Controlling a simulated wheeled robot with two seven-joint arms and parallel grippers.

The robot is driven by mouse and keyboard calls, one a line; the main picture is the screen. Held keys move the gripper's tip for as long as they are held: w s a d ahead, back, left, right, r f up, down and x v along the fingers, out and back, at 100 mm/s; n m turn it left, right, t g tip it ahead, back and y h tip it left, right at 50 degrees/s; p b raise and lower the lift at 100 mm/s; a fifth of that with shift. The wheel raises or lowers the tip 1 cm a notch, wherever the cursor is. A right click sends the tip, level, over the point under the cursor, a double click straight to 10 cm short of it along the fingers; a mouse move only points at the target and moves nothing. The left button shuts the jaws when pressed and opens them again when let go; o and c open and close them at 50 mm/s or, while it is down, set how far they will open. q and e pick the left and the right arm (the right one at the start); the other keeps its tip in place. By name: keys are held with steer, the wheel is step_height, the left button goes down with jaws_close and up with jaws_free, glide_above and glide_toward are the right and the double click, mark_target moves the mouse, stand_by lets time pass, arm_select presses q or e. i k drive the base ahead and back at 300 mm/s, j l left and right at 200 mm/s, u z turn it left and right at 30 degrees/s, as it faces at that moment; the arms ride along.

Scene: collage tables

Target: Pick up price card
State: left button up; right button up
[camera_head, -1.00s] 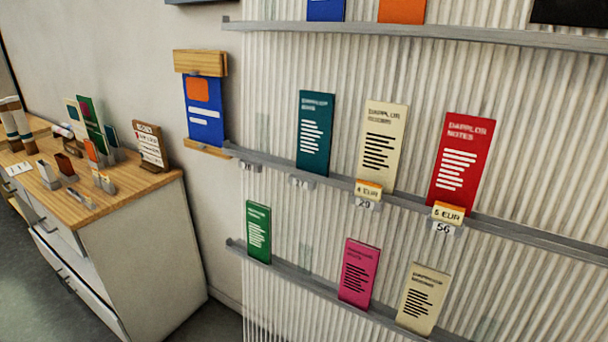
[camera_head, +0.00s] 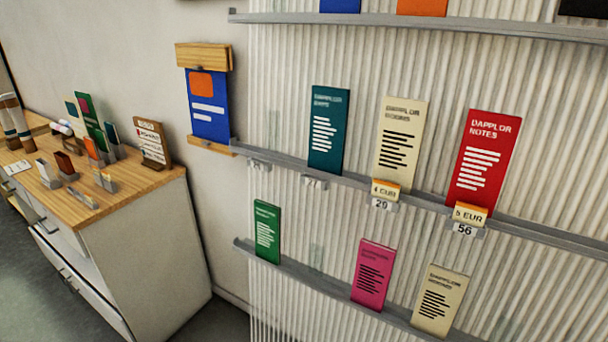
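Two price cards with orange tops sit at the front edge of the middle shelf (camera_head: 535,235). The "4 EUR" price card (camera_head: 385,190) stands below a cream booklet (camera_head: 402,140), above a tag marked 29 (camera_head: 383,206). The "5 EUR" price card (camera_head: 470,214) stands below a red booklet (camera_head: 485,155), above a tag marked 56 (camera_head: 464,230). Other small price cards may stand on the wooden cabinet top, too small to read. Neither of my grippers is in view.
A wood-topped cabinet (camera_head: 140,250) with small stands and cards is at the left. A teal booklet (camera_head: 328,130) stands on the middle shelf. The lower shelf (camera_head: 315,285) holds green, pink and cream booklets. A blue panel (camera_head: 208,118) hangs on the wall.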

mark_target(96, 171)
steer(key=i+j, duration=0.15)
steer(key=j, duration=0.2)
steer(key=i+j+z, duration=0.1)
steer(key=j, duration=0.3)
steer(key=i+j, duration=0.2)
steer(key=j, duration=0.15)
steer(key=i+j+z, duration=0.15)
steer(key=j, duration=0.25)
steer(key=i+j, duration=0.15)
steer(key=j, duration=0.25)
steer(key=i+j+z, duration=0.1)
steer(key=j, duration=0.25)
steer(key=i+j, duration=0.1)
steer(key=j, duration=0.3)
steer(key=j+z, duration=0.1)
steer(key=j, duration=0.55)
steer(key=j+z, duration=0.15)
steer(key=j, duration=0.5)
steer(key=j+z, duration=0.1)
steer(key=j, duration=0.55)
steer(key=j+z, duration=0.15)
steer(key=j, duration=0.5)
steer(key=k+j+z, duration=0.1)
steer(key=j, duration=0.55)
steer(key=k+l, duration=0.35)
